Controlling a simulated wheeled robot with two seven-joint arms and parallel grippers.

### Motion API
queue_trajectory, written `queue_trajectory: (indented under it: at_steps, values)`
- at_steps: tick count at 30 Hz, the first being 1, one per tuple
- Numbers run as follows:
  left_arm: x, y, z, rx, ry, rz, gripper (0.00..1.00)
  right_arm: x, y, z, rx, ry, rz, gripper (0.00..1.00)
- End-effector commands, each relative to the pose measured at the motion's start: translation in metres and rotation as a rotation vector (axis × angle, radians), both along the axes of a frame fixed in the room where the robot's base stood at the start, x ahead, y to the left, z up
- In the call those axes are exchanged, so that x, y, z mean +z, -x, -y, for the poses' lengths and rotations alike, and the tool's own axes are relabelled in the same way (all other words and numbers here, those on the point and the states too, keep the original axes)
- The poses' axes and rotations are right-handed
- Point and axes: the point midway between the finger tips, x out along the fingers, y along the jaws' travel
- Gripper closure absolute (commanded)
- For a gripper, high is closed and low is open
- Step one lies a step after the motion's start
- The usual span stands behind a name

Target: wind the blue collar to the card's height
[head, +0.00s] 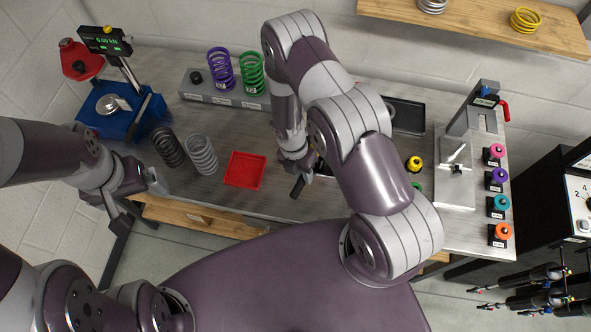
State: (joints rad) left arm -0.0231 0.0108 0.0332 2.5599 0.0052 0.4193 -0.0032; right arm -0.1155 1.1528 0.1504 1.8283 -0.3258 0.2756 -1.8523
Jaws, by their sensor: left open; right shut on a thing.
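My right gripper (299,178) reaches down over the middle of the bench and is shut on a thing. My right forearm and wrist cover most of what it grips, and I cannot make out what it is. A dark piece shows at the fingertips. My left gripper (139,201) is open and empty at the bench's front left edge, below the grey springs. I cannot pick out the blue collar or the height card; both may be behind my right arm or too small to tell.
A red tray (232,182) lies left of my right gripper. A blue-based load tester (97,123) stands back left. A rack (225,95) holds purple and green springs. Colour-topped parts (501,203) line the right edge.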

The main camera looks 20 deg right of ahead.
Motion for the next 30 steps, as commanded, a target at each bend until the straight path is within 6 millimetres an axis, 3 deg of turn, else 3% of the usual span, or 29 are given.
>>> queue_trajectory:
  at_steps: [12, 21, 30]
  values:
    - [-0.002, 0.000, 0.000, 0.000, 0.000, 0.000, 0.00, 0.001, 0.000, 0.005, 0.043, -0.001, 0.012, 1.00]
    - [-0.026, 0.000, 0.000, 0.000, 0.000, -0.001, 0.00, -0.002, 0.015, 0.023, 0.201, 0.000, 0.015, 1.00]
    - [-0.026, 0.000, 0.000, 0.000, 0.000, 0.000, 0.00, 0.002, 0.017, 0.025, 0.223, 0.000, 0.016, 1.00]
